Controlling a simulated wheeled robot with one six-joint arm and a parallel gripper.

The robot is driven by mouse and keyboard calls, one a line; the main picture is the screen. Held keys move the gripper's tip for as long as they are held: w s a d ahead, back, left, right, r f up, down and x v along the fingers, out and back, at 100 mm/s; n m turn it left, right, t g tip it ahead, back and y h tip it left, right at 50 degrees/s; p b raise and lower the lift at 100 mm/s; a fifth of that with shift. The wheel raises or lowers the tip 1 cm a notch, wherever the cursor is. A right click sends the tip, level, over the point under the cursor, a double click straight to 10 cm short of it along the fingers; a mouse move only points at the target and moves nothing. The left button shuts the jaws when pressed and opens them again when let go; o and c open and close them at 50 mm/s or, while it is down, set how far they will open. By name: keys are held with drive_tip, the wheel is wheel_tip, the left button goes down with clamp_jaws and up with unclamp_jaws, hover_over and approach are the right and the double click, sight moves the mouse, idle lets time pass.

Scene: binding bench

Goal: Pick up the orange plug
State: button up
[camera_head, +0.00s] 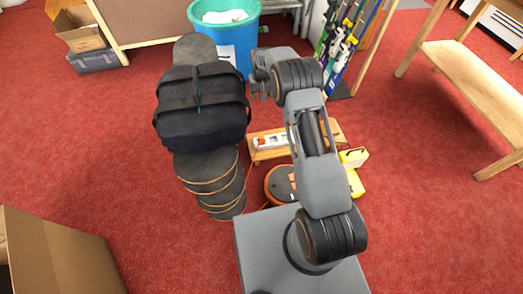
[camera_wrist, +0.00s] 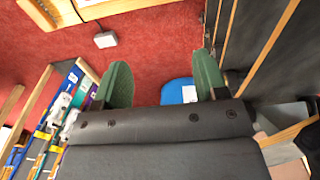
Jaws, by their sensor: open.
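I cannot make out a separate orange plug in either view. In the head view an orange and dark round cable reel (camera_head: 279,184) lies on the red floor beside my arm, partly hidden by it. A thin red-orange cord runs near the reel. Behind the reel, a white power strip with orange parts (camera_head: 269,142) rests on a low wooden stand (camera_head: 262,154). My gripper (camera_head: 262,92) is raised beyond the stand, apart from the strip and reel. In the wrist view its two green fingers (camera_wrist: 163,78) are spread with nothing between them.
A black bag (camera_head: 201,112) lies on a dark rounded bench at left. A blue bin (camera_head: 237,40) stands behind my gripper. A yellow object (camera_head: 354,158) is right of my arm. A wooden bench (camera_head: 470,75) stands at right. Open red floor lies left and right.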

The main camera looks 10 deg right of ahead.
drive_tip(key=b, duration=0.8)
hover_over(262, 137)
drive_tip(key=shift+g, duration=0.3)
drive_tip(key=f, duration=2.7)
drive_tip(key=shift+a, duration=0.3)
drive_tip(key=shift+s+d+f+b, duration=0.1)
drive_tip(key=shift+f+b, duration=0.85)
drive_tip(key=shift+f, duration=0.75)
drive_tip(key=shift+d+f+b, duration=0.1)
drive_tip(key=shift+f+b, duration=0.85)
drive_tip(key=shift+f, duration=0.75)
drive_tip(key=shift+r, duration=0.1)
drive_tip(key=c, duration=0.9)
